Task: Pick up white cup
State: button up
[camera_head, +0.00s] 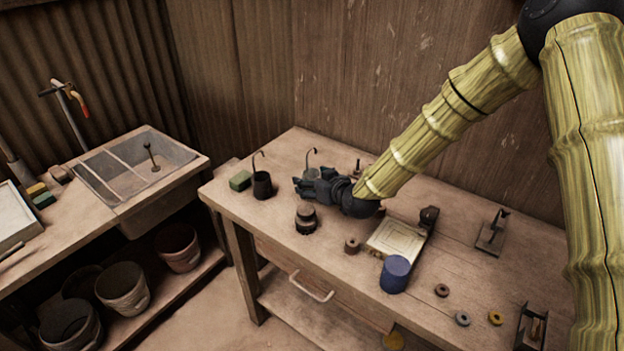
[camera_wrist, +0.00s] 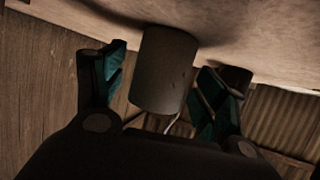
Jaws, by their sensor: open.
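The white cup (camera_wrist: 163,70) looks pale grey in the shade in the wrist view, where the table appears at the top and the cup hangs mouth-down. It lies between the two fingers of my gripper (camera_wrist: 165,72), with visible gaps beside it. A thin rod (camera_wrist: 172,123) shows at its mouth end. In the head view my gripper (camera_head: 306,185) is at the back left of the workbench, in front of the cup (camera_head: 312,172), hiding most of it. A hooked rod rises from there. My gripper is open; contact with the cup cannot be seen.
A dark round pot (camera_head: 306,219) stands in front. A blue cylinder (camera_head: 395,274) and a pale tile press (camera_head: 396,239) are to the right on the workbench (camera_head: 455,265).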

jog(key=shift+w+a+f, duration=0.3)
jog(key=shift+w+a, duration=0.05)
jog(key=shift+w, duration=0.2)
jog(key=c, duration=1.2)
jog(key=shift+r, duration=0.1)
notch_tip(320, 180, up, 10)
jog(key=b, duration=0.2)
